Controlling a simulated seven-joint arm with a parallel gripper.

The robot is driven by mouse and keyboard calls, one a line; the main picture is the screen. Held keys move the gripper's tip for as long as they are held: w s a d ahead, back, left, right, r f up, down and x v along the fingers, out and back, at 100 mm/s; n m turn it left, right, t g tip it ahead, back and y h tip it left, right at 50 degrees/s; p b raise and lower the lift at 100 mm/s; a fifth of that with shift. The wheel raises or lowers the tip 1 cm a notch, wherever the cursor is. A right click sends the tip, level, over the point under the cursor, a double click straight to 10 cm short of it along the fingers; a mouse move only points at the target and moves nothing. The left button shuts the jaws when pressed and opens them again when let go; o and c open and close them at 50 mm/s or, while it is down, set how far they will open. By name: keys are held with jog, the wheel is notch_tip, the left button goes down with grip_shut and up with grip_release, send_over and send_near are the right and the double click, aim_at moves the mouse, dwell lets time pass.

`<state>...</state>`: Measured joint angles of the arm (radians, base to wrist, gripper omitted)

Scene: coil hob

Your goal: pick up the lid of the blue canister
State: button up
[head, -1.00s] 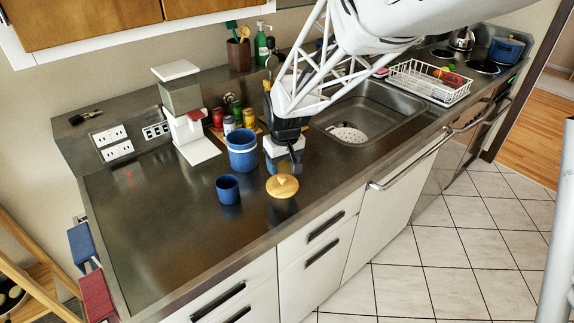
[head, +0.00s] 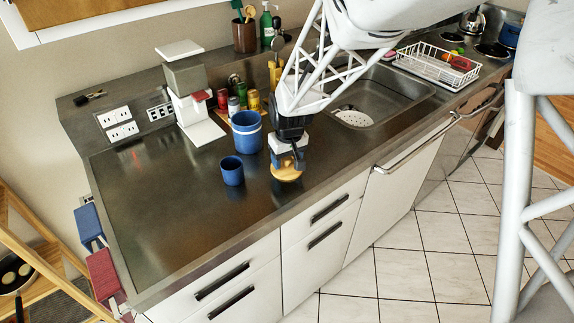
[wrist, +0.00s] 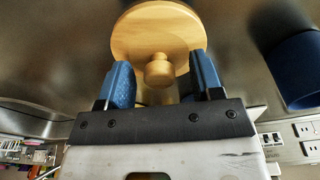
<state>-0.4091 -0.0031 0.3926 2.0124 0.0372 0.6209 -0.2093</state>
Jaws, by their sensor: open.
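The round wooden lid (head: 287,174) lies on the counter in front of the blue canister (head: 245,133), which stands uncovered. My gripper (head: 288,162) is directly over the lid, pointing down, and hides part of it in the head view. In the wrist view the lid (wrist: 150,32) fills the top middle, with its round knob (wrist: 159,70) facing me. The blue fingers of my open gripper (wrist: 162,72) are on either side of the knob, with gaps on both sides. I cannot tell whether the fingertips touch the lid's top.
A small blue cup (head: 232,171) stands left of the lid; a blue vessel (wrist: 297,70) shows at the wrist view's right edge. A white coffee machine (head: 194,110) and several jars stand behind. The sink (head: 395,88) is to the right. The counter's left part is clear.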

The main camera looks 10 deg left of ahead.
jog(key=shift+c, duration=0.4)
jog(key=c, duration=0.9)
jog(key=shift+r, duration=0.1)
jog(key=shift+r, duration=0.85)
jog(key=shift+s+r, duration=0.15)
jog(key=shift+r, duration=0.75)
jog(key=s+d, duration=0.2)
jog(key=s, duration=0.2)
jog(key=s+d+r, duration=0.1)
jog(key=s+d, duration=0.1)
jog(key=s, duration=0.3)
jog(key=s+d, duration=0.2)
jog(key=s, duration=0.3)
jog(key=shift+s+d+r, duration=0.15)
jog(key=shift+s+r, duration=0.05)
notch_tip(320, 180, up, 12)
jog(key=n, duration=0.3)
send_over(287, 158)
jog(key=w+a, duration=0.9)
jog(key=a, duration=0.4)
jog(key=shift+w+a+r, duration=0.1)
jog(key=shift+a+r, duration=0.1)
